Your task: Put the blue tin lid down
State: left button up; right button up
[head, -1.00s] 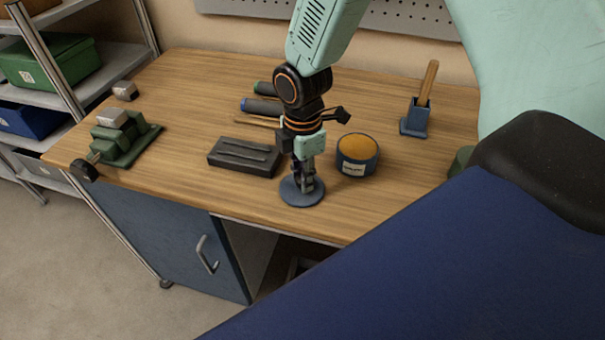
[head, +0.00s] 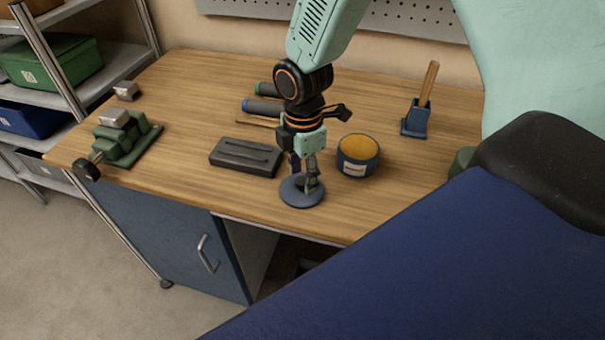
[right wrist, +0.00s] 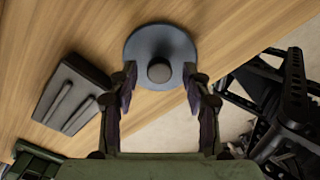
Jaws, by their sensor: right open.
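The blue tin lid (head: 291,194) is a flat round disc with a dark round knob, lying on the wooden workbench near its front edge. It also shows in the right wrist view (right wrist: 150,42), knob up. My right gripper (head: 307,188) is directly above the lid, pointing down. In the right wrist view its two fingers (right wrist: 159,84) are spread, one on each side of the knob, apart from it. A blue tin (head: 354,168) with an orange-yellow top surface and a white label stands just right of the gripper. My left gripper does not show.
A dark grooved block (head: 245,157) lies left of the lid. A green vise (head: 125,140) sits at the bench's left. Blue- and green-ended rolls (head: 262,106) lie behind the gripper. A blue holder with a wooden handle (head: 415,120) stands at the back right.

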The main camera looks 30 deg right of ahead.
aim_at(303, 179)
notch_tip(303, 179, up, 11)
jog(key=p, duration=0.1)
jog(key=shift+r, duration=0.2)
jog(key=shift+w, duration=0.15)
dwell(0.3)
jog(key=shift+f, duration=0.1)
